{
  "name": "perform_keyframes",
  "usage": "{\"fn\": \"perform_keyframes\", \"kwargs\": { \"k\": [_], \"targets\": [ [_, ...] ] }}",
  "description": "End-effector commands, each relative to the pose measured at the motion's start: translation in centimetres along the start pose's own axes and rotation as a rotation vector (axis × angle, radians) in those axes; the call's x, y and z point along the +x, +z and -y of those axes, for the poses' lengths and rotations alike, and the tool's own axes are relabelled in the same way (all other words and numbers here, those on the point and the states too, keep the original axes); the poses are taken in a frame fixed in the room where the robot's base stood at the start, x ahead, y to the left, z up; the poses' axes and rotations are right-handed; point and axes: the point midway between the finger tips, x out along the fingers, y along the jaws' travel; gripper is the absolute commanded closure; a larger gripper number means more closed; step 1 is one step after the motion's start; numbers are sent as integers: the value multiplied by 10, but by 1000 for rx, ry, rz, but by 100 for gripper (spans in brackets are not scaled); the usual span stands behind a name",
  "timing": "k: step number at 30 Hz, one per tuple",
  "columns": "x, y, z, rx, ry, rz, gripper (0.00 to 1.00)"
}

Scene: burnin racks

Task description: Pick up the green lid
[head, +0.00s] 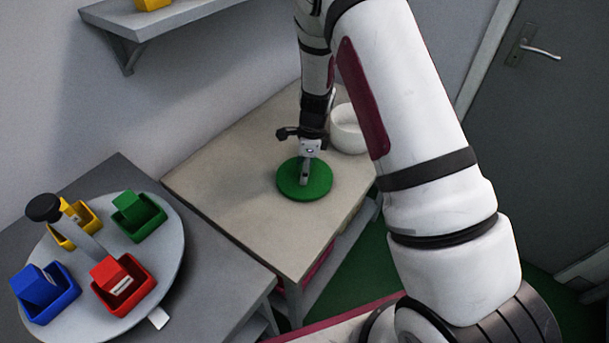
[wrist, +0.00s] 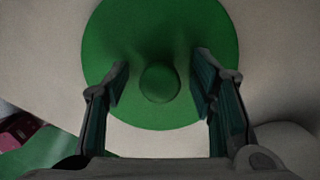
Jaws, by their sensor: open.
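The green lid (head: 316,187) is a flat round disc lying on the beige table top. In the wrist view the lid (wrist: 120,40) has a round green knob (wrist: 160,85) at its middle. My gripper (head: 304,181) is over the lid, pointing down. In the wrist view my gripper (wrist: 160,80) is open, with one finger on each side of the knob and a gap to it on both sides. I cannot tell how high the fingertips are above the disc. In the head view the gripper hides the knob.
A white round pot (head: 347,130) stands behind the lid at the right, close to my arm. A round grey turntable (head: 165,262) with red, green, blue and yellow bins is at the left. The beige table (head: 235,190) is clear left of the lid. A shelf (head: 185,18) is above.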

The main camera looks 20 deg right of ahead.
Motion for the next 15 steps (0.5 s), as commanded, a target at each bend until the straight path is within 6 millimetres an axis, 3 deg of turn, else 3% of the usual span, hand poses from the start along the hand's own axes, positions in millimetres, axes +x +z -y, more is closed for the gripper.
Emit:
{"fn": "perform_keyframes", "kwargs": {
  "k": [2, 3, 9, 15],
  "targets": [
    [0, 0, 0, 0, 0, 0, 49],
    [0, 0, 0, 0, 0, 0, 53],
    [0, 0, 0, 0, 0, 0, 99],
    [-1, 0, 0, 0, -1, 0, 100]
  ]
}}
